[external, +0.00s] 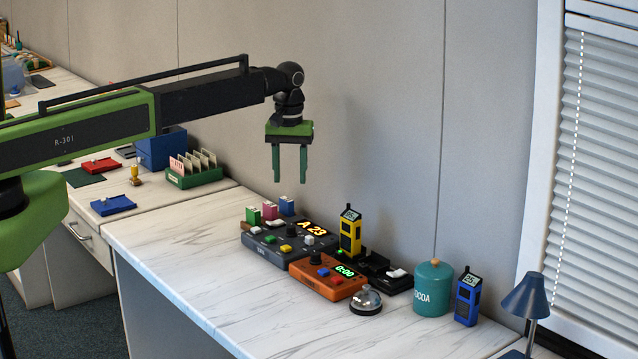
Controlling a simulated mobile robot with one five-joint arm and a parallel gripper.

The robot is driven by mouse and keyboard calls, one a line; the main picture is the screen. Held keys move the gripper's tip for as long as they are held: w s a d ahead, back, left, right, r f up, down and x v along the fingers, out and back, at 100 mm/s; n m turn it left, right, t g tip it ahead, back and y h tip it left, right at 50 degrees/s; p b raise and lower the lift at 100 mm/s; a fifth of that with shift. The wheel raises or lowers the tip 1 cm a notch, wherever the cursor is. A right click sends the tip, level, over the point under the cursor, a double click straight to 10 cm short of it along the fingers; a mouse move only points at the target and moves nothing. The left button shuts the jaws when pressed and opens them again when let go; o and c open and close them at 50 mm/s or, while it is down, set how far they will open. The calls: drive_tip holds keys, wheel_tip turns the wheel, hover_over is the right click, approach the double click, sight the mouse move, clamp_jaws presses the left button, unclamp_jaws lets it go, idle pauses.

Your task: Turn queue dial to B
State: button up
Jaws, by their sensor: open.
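A dark grey console (267,247) stands on the white marbled counter, its lit amber display (314,228) reading "A 23". A black knob (291,230) stands on its top, left of the display; it looks like the queue dial. Its pointer direction is too small to read. My gripper (290,178) points straight down, open and empty, in the air above the console. Its two green fingers are well apart and touch nothing.
An orange timer (328,276) showing "0:00" sits right beside the console. Behind are a yellow handset (350,232) and a black dock (385,271). A bell (366,300), cocoa tin (433,288) and blue handset (467,297) stand to the right. The counter's front (200,270) is clear.

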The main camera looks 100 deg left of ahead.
sight(291, 226)
wheel_tip(291, 226, down, 13)
drive_tip(key=b, duration=1.2)
drive_tip(key=shift+f, duration=0.2)
drive_tip(key=shift+r, duration=0.1)
clamp_jaws()
